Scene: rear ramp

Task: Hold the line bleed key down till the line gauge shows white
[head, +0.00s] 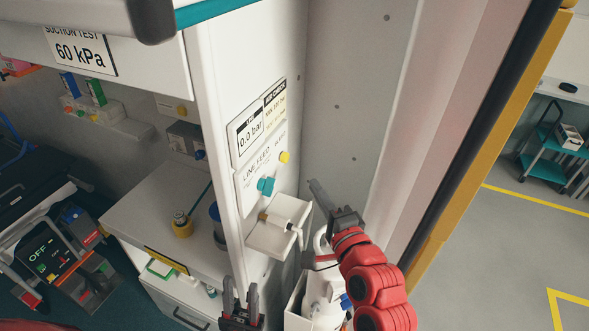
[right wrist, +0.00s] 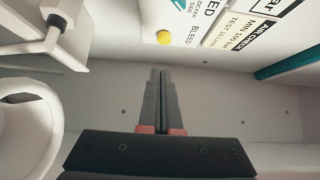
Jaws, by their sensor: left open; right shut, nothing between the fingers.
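The bleed key is a round yellow button (head: 284,157) on the white panel, labelled BLEED; it also shows in the right wrist view (right wrist: 163,38). The line gauge (head: 250,136) above it is white and reads 0.0 bar. A teal knob (head: 266,186) under LINE FEED sits left of the key. My right gripper (head: 313,184) is shut and empty, to the lower right of the key. In the right wrist view its fingertips (right wrist: 158,72) end just short of the key, with a gap visible. My left gripper (head: 241,292) is open and empty, low beside the panel's edge.
A small white shelf (head: 268,238) with a hose fitting juts out below the panel. A white cylinder (head: 325,285) stands under my right arm. A grey wall (head: 345,110) is right of the panel, then the yellow-edged door opening. A worktop (head: 165,215) is at left.

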